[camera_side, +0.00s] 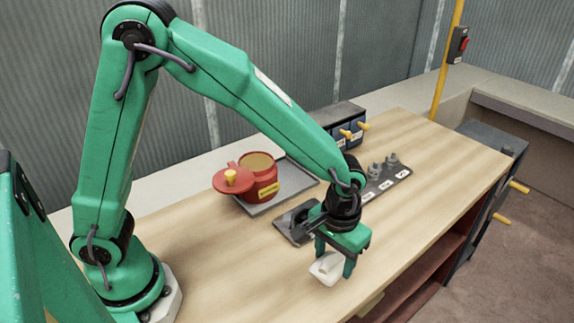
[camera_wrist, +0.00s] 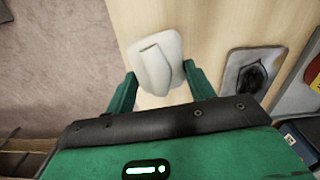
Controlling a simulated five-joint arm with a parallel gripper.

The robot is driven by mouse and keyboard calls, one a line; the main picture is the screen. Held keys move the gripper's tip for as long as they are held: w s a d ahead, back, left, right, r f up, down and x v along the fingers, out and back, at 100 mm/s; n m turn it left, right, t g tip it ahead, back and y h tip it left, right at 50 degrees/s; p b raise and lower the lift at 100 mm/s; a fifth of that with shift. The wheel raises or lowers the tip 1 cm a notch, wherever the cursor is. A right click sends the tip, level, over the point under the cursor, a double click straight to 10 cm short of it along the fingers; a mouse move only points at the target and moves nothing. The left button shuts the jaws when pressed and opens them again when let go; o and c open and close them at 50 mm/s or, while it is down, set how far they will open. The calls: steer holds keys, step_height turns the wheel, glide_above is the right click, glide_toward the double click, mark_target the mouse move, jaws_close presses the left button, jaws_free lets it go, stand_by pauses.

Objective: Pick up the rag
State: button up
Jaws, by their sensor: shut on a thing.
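The rag (camera_side: 326,269) is a whitish folded cloth near the front edge of the wooden bench, at the lower middle of the side view. My gripper (camera_side: 335,262) points down at it with a finger on either side. In the wrist view the rag (camera_wrist: 157,64) lies between the two green fingertips of my gripper (camera_wrist: 158,82), with a raised fold in its middle. The gripper is shut on the rag. I cannot tell whether the rag is touching the bench top or just above it.
A dark plate with a black recess (camera_wrist: 254,74) lies close by on the bench. Behind are a red pot (camera_side: 262,180) on a grey tray (camera_side: 300,174), a labelled strip with grey fittings (camera_side: 378,183) and a dark drawer box (camera_side: 338,118). The bench's right end (camera_side: 455,165) is clear.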

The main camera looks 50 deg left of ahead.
steer(key=s+d+r, duration=0.4)
steer(key=s, duration=0.2)
steer(key=shift+r, duration=0.2)
steer(key=o, duration=0.4)
steer(key=shift+c, duration=1.5)
steer(key=shift+w+a, duration=0.35)
steer(key=shift+w, duration=0.1)
steer(key=shift+c, duration=0.2)
steer(key=w+a+r+n, duration=0.2)
steer(key=w+a, duration=0.4)
steer(key=a, duration=0.3)
steer(key=w+a+r+n, duration=0.1)
steer(key=w+a+n, duration=0.3)
steer(key=a, duration=0.5)
steer(key=w+a+r+n, duration=0.1)
steer(key=a+r+n, duration=0.2)
steer(key=a, duration=1.8)
steer(key=shift+a+r, duration=0.2)
steer(key=shift+a, duration=0.05)
